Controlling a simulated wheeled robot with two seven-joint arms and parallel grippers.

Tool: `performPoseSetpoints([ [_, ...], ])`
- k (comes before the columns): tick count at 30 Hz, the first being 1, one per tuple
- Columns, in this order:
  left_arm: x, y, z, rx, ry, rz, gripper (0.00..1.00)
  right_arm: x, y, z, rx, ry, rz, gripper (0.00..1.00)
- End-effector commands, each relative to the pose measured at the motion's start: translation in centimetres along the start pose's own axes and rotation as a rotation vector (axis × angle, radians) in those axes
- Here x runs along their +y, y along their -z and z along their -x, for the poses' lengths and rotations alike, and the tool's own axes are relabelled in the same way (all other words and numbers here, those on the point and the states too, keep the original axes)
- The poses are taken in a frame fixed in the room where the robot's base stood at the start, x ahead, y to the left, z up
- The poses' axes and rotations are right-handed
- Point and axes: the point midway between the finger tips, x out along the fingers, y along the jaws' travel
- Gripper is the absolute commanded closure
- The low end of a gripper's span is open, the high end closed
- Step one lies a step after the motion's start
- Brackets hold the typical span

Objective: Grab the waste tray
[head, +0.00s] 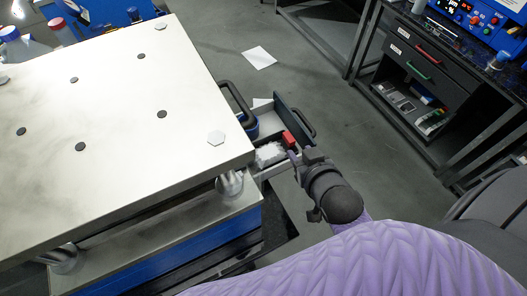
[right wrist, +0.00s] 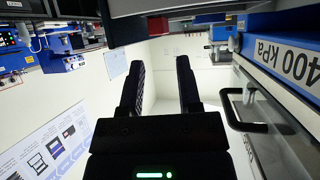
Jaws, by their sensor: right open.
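My left gripper is not in view.
The machine's big pale plate (head: 120,100) fills the left side. A black handle (head: 238,105) stands at its edge and also shows in the right wrist view (right wrist: 237,115). A dark drawer cabinet (head: 420,75) stands at the right. Grey floor (head: 340,110) lies free between.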

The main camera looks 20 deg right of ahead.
Motion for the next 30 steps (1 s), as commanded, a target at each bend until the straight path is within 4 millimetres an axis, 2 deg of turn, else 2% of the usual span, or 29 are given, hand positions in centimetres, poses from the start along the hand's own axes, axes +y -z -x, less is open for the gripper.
performPoseSetpoints([
  [3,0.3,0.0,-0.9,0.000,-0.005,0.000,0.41,0.0,-0.2,-2.6,0.002,0.000,0.000,0.56],
  [8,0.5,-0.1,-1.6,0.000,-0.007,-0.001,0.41,-0.1,-0.2,-5.1,0.001,0.001,0.000,0.56],
  [13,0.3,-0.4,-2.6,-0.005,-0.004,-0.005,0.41,-0.1,-0.3,-8.5,0.001,0.001,0.000,0.56],
  [16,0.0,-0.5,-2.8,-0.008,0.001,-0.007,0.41,-0.2,-0.2,-9.3,-0.001,0.001,0.000,0.56],
  [21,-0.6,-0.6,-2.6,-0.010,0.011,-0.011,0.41,-0.2,-0.1,-9.3,-0.001,0.002,0.000,0.56],
  [22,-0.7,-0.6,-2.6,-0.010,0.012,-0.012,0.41,-0.2,-0.1,-9.3,-0.001,0.002,0.000,0.59],
  [28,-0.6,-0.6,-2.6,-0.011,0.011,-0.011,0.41,-0.2,-0.1,-9.3,-0.001,0.001,0.000,1.00],
  [30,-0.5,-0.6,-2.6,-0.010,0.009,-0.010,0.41,-0.2,-0.1,-9.3,-0.001,0.001,0.000,1.00],
])
